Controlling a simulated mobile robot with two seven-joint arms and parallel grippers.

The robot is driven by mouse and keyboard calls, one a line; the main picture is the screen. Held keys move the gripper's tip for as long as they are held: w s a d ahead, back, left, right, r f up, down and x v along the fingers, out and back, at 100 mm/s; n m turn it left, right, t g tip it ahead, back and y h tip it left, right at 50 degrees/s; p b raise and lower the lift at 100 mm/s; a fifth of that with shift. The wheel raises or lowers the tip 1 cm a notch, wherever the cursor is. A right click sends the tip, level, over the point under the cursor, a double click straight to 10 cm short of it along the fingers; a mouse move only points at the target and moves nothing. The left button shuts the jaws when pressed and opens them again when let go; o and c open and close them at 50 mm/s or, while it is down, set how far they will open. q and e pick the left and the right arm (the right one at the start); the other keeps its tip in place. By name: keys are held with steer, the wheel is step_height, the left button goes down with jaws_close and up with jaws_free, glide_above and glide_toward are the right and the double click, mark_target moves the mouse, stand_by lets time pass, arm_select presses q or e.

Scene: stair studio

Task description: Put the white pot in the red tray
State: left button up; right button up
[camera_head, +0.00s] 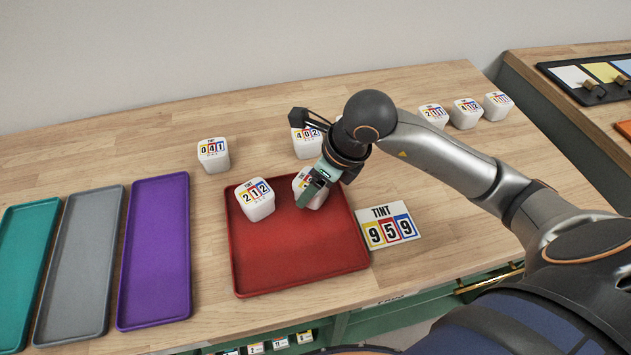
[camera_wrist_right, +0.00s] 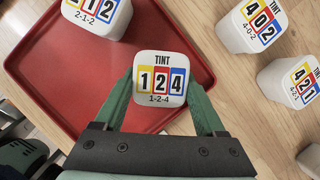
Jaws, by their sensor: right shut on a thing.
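The red tray (camera_head: 300,252) lies on the wooden counter in the head view and also shows in the right wrist view (camera_wrist_right: 60,85). My right gripper (camera_head: 312,190) is shut on a white pot labelled 124 (camera_wrist_right: 158,75), over the back right part of the tray. I cannot tell whether that pot touches the tray floor. In the head view the held pot (camera_head: 303,183) is partly hidden by the gripper. A second white pot, labelled 212 (camera_head: 257,205), is in the tray at the back left. My left gripper is not in view.
White pot 041 (camera_head: 213,155) stands behind the tray and pot 402 (camera_head: 305,143) behind my gripper. Several more pots (camera_head: 466,112) stand at right. A TINT 959 card (camera_head: 389,228) lies right of the tray. Purple (camera_head: 157,255), grey (camera_head: 80,265) and teal (camera_head: 25,270) trays lie at left.

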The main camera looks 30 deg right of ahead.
steer(key=o, duration=1.4)
steer(key=shift+f, duration=0.15)
steer(key=shift+r, duration=0.3)
steer(key=p+v, duration=0.1)
steer(key=v, duration=1)
steer(key=shift+s+d+r, duration=0.15)
steer(key=shift+r, duration=0.2)
